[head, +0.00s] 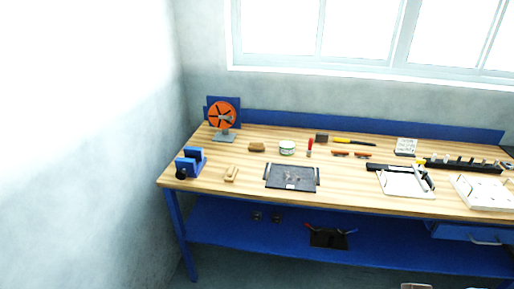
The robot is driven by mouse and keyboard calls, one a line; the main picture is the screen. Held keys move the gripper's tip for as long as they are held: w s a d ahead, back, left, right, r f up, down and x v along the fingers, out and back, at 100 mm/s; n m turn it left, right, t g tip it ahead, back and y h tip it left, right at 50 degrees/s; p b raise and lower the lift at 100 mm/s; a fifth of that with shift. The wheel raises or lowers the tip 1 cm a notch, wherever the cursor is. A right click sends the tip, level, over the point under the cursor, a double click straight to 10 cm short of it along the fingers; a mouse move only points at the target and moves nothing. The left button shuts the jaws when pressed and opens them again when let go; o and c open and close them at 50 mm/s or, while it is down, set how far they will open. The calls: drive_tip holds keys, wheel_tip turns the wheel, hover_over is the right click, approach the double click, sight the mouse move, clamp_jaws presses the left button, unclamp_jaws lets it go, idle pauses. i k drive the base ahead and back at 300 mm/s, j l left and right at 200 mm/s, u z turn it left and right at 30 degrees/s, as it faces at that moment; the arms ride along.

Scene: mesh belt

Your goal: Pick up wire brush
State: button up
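No thing is clear enough at this size to be surely the wire brush. A small light wooden piece (231,174) lies near the front left of the workbench (215,183), and it may be a brush; its bristles cannot be made out. A brown block (256,147) lies behind it, left of a green and white tin (287,148). A thin brown tool (350,153) lies farther right, also too small to identify. My gripper is not in view.
A blue vise (190,162) and an orange reel (222,115) stand at the left end. A dark tray (291,177) lies in the middle. White trays (405,184) and a red-handled tool (310,148) also lie there. A blue shelf (380,257) runs below.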

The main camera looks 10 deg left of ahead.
sight(255, 146)
drive_tip(key=i+j+u, duration=0.1)
drive_tip(key=i+j, duration=0.25)
drive_tip(key=i+j+u, duration=0.1)
drive_tip(key=i+j, duration=0.25)
drive_tip(key=i, duration=0.15)
drive_tip(key=i+j+u, duration=0.1)
drive_tip(key=i+j, duration=0.2)
drive_tip(key=i, duration=0.15)
drive_tip(key=i+j+u, duration=0.15)
drive_tip(key=i, duration=0.3)
drive_tip(key=i+j+u, duration=0.1)
drive_tip(key=i+j, duration=0.2)
drive_tip(key=i, duration=0.2)
